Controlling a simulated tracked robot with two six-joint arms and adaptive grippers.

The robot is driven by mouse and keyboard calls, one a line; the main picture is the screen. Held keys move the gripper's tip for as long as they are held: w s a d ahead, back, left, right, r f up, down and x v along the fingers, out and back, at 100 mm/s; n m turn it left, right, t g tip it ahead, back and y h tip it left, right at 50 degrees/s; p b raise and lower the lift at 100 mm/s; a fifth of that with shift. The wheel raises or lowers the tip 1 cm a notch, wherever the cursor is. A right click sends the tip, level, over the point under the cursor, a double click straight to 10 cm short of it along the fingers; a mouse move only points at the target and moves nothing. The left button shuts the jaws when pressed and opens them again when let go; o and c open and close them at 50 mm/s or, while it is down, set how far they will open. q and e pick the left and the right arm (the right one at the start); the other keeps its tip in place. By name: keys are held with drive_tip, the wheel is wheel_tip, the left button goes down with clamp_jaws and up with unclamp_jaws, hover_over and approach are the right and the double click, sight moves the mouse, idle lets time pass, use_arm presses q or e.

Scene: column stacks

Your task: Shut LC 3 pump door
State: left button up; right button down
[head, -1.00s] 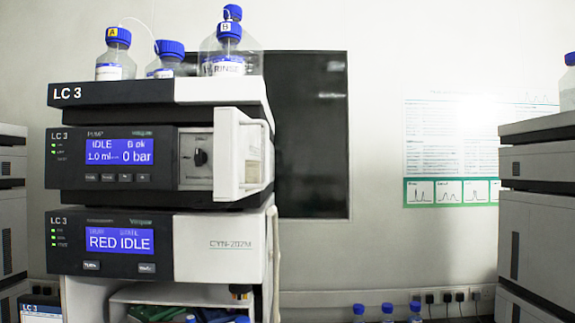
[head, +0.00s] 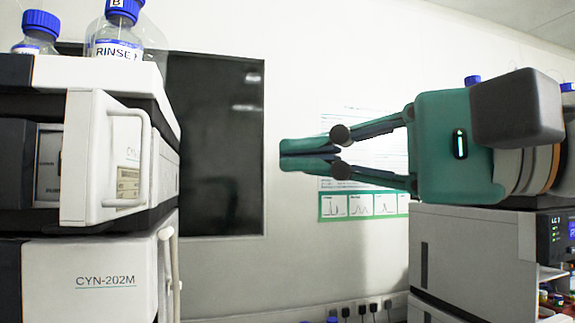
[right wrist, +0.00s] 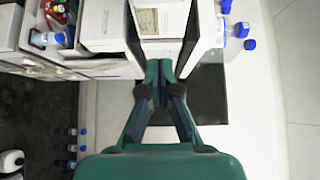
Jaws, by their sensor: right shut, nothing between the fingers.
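The pump door (head: 107,160) of the LC 3 stack is a white panel with a bar handle (head: 128,160). It stands open, swung out from the pump unit at the left of the head view. My right gripper (head: 283,154) is shut and empty, to the right of the door with a clear gap in the head view. In the right wrist view its fingertips (right wrist: 160,62) point toward the white stack, and I cannot tell whether they touch it. My left gripper is not in view.
Below the door is the white CYN-202M module (head: 95,280). Bottles with blue caps, one marked RINSE (head: 115,35), stand on top of the stack. A dark panel (head: 213,145) is on the wall behind. Another grey stack (head: 465,255) stands at right.

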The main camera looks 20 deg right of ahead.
drive_tip(key=w+a+p, duration=0.1)
drive_tip(key=w+a, duration=0.4)
drive_tip(key=a, duration=0.5)
drive_tip(key=shift+s+a+f, duration=0.1)
drive_tip(key=shift+a, duration=0.15)
